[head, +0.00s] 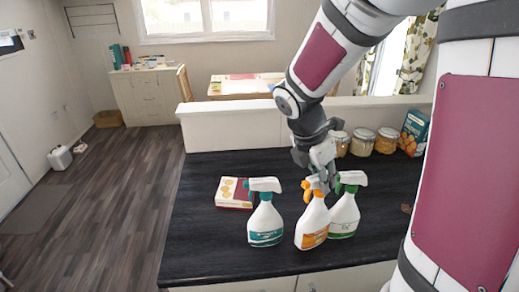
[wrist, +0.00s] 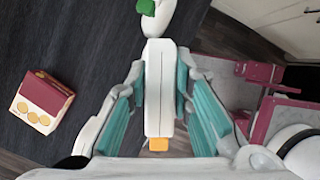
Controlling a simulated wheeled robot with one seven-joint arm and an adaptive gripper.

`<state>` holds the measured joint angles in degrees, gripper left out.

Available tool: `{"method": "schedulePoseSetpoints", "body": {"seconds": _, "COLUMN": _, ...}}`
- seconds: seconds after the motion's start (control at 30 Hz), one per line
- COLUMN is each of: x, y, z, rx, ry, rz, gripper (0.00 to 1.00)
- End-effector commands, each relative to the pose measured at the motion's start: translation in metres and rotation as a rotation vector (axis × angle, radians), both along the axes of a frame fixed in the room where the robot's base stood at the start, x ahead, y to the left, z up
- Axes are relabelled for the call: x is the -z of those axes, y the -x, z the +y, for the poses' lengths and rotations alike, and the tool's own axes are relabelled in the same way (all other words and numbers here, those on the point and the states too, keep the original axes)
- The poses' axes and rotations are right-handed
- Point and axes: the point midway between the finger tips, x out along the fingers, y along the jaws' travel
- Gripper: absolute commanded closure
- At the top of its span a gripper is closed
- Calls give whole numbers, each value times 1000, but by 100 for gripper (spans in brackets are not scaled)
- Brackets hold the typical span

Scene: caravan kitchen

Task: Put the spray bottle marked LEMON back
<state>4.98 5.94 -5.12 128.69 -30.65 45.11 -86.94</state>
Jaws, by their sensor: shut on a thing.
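Three white spray bottles are on the dark counter in the head view: one with a teal label (head: 265,225), one with an orange label and orange trigger (head: 312,224), and one with a green label (head: 343,216). The label words are too small to read. My gripper (head: 318,168) is over the orange-labelled bottle from above. In the wrist view my gripper (wrist: 160,95) is shut on that bottle's white spray head (wrist: 159,60), with its orange nozzle (wrist: 158,145) showing below. I cannot tell whether its base touches the counter. The green-labelled bottle stands close on its right.
A red and cream box (head: 234,193) lies left of the bottles. Several jars (head: 361,142) and a teal carton (head: 414,132) stand along the back right by a low white partition (head: 230,130).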

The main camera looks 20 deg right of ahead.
Motion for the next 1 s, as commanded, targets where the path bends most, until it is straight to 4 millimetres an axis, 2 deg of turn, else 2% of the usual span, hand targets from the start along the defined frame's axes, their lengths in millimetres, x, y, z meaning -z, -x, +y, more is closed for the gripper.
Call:
{"method": "schedulePoseSetpoints", "body": {"seconds": 0.1, "x": 2, "y": -23, "z": -7, "rx": 2, "ry": 0, "rz": 0, "gripper": 100}}
{"method": "schedulePoseSetpoints", "body": {"seconds": 0.3, "x": 3, "y": -44, "z": -13, "rx": 1, "ry": 0, "rz": 0, "gripper": 100}}
{"method": "schedulePoseSetpoints", "body": {"seconds": 0.43, "x": 8, "y": -46, "z": -13, "rx": 0, "ry": 0, "rz": 1, "gripper": 100}}
{"method": "schedulePoseSetpoints", "body": {"seconds": 0.7, "x": 37, "y": -45, "z": -13, "rx": 0, "ry": -1, "rz": 1, "gripper": 100}}
{"method": "schedulePoseSetpoints", "body": {"seconds": 1.0, "x": 39, "y": -46, "z": -13, "rx": 1, "ry": -1, "rz": -1, "gripper": 100}}
